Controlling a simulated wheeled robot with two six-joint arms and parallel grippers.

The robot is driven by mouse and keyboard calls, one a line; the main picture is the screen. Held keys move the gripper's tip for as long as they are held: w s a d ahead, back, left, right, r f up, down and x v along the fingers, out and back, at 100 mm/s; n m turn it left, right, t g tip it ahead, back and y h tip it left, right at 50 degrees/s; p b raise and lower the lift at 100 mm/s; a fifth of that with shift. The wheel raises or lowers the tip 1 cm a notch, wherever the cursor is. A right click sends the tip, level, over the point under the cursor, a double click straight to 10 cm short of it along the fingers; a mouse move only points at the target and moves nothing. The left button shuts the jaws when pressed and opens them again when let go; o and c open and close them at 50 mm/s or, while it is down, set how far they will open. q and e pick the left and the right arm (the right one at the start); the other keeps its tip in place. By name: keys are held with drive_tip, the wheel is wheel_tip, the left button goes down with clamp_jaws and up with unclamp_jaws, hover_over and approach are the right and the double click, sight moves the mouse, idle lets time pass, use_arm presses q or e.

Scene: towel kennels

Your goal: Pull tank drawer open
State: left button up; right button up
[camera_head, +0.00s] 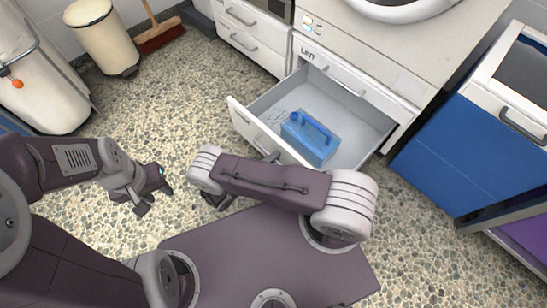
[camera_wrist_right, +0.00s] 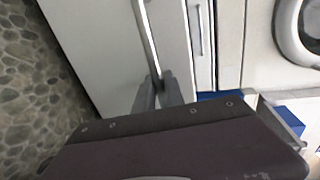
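The tank drawer (camera_head: 240,113) stands pulled out from under the white machine, with a blue tank (camera_head: 313,140) with a handle lying inside. Its front panel (camera_wrist_right: 95,45) fills much of the right wrist view, with a long bar handle (camera_wrist_right: 146,35). My right gripper (camera_wrist_right: 157,92) is at the end part of this handle and its fingers look closed around the bar. In the head view my right arm hides most of that gripper and part of the drawer front. My left gripper (camera_head: 152,196) is open and empty over the floor, left of the drawer.
A drawer marked LINT (camera_head: 345,75) is closed above. White drawers (camera_head: 250,45) stand left of the machine, a blue cabinet (camera_head: 450,150) right. A cream bin (camera_head: 103,38) and a broom (camera_head: 160,35) stand at the back left. The pebbled floor between is clear.

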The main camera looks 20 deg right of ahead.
drive_tip(key=shift+o, duration=1.4)
drive_tip(key=b+v, duration=0.2)
drive_tip(key=v, duration=0.7)
drive_tip(key=shift+b, duration=0.35)
